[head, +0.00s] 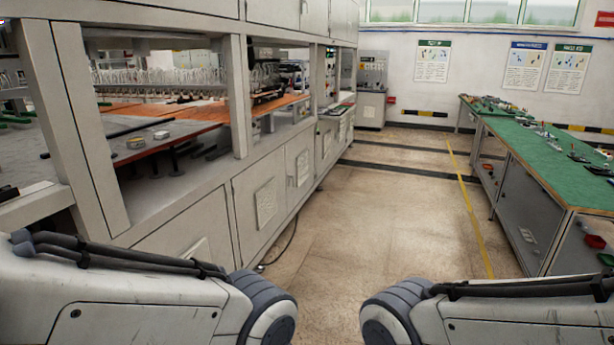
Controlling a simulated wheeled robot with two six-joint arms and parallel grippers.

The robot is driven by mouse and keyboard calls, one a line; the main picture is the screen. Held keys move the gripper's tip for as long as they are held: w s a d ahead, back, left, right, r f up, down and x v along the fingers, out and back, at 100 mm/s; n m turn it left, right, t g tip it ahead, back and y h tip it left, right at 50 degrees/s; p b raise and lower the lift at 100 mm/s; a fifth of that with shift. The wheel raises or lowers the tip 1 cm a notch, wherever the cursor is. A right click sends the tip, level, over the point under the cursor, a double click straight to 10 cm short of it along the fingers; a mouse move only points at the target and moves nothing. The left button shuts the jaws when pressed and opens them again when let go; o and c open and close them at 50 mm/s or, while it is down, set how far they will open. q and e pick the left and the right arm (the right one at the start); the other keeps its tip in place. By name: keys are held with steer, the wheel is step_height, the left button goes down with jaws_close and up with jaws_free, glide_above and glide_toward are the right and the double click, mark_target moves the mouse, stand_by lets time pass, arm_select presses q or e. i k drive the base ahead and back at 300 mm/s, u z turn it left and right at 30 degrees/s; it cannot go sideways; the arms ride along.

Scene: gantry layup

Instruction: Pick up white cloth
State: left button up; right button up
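No white cloth can be made out clearly in the head view. A row of thin white pieces hangs inside the machine at the left, but it is too small to tell what they are. Only the upper links of my two arms show, at the lower left and lower right. Both of my grippers are out of the picture.
A large grey machine (188,214) with open bays stands along the left, with an orange-brown surface (185,128) inside. A green-topped workbench (540,150) with small parts runs along the right. Between them the tan floor (390,215) is clear. A grey cabinet (371,108) stands at the back.

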mark_target(160, 136)
steer(key=z, duration=0.3)
steer(key=i, duration=2)
steer(key=u, duration=0.3)
steer(key=i, duration=1.4)
steer(key=u, duration=1.4)
steer(key=i, duration=0.9)
steer(key=u, duration=0.5)
